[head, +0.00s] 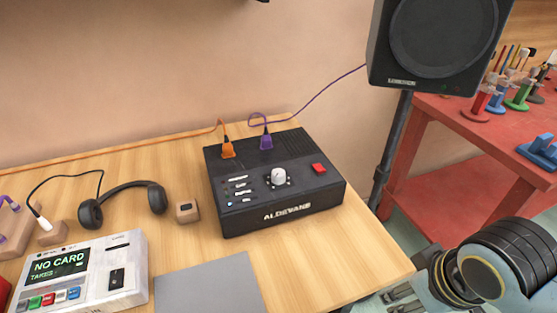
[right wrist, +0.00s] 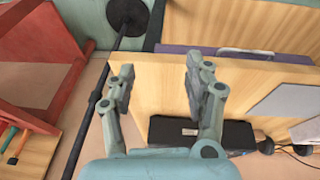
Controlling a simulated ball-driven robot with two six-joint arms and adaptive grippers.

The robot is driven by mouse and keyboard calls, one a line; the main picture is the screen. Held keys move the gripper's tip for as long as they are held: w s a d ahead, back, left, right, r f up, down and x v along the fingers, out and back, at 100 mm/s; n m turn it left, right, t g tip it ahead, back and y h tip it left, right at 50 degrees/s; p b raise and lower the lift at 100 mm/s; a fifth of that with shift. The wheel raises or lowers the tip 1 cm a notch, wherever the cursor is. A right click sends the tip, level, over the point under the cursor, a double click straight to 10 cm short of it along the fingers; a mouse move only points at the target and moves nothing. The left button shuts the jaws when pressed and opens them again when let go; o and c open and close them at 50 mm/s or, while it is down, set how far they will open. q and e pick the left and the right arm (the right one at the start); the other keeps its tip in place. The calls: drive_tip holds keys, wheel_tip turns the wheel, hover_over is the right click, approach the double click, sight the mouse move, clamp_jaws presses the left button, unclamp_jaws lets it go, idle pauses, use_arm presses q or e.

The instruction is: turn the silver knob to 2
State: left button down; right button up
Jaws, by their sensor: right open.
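The silver knob (head: 279,177) sits on the sloped top of a black box (head: 275,212) marked ALDEVANE. Small pale marks surround the knob, but their numbers and the knob's pointer are too small to read. My right gripper (right wrist: 160,80) is open and empty, its two fingers well apart. In the head view it is low at the right, beyond the table's front right corner and apart from the box. The right wrist view also shows the black box (right wrist: 225,135), beyond the fingers; the knob cannot be made out there. My left gripper is not in view.
Headphones (head: 125,202), a card device (head: 85,272) and a grey mat (head: 212,285) lie left and in front. A speaker (head: 440,40) stands right.

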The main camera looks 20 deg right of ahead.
wheel_tip(320, 180, up, 7)
drive_tip(key=w+p, duration=0.2)
drive_tip(key=n+g+y, duration=0.1)
drive_tip(key=n+g, duration=0.1)
drive_tip(key=n, duration=1.1)
approach(278, 172)
drive_tip(key=s+d+f, duration=0.1)
drive_tip(key=s+d, duration=0.1)
drive_tip(key=s+d+f, duration=0.2)
drive_tip(key=shift+s+f, duration=0.25)
drive_tip(key=w+a+r+n+g, duration=0.1)
drive_tip(key=w+a+r+n, duration=0.3)
drive_tip(key=w+r, duration=0.1)
drive_tip(key=f, duration=1)
drive_tip(key=shift+w+f+b, duration=0.2)
drive_tip(key=shift+f+b, duration=0.1)
drive_tip(key=shift+b, duration=0.1)
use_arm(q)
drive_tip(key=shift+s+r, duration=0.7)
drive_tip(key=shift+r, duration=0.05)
use_arm(e)
drive_tip(key=shift+c, duration=0.2)
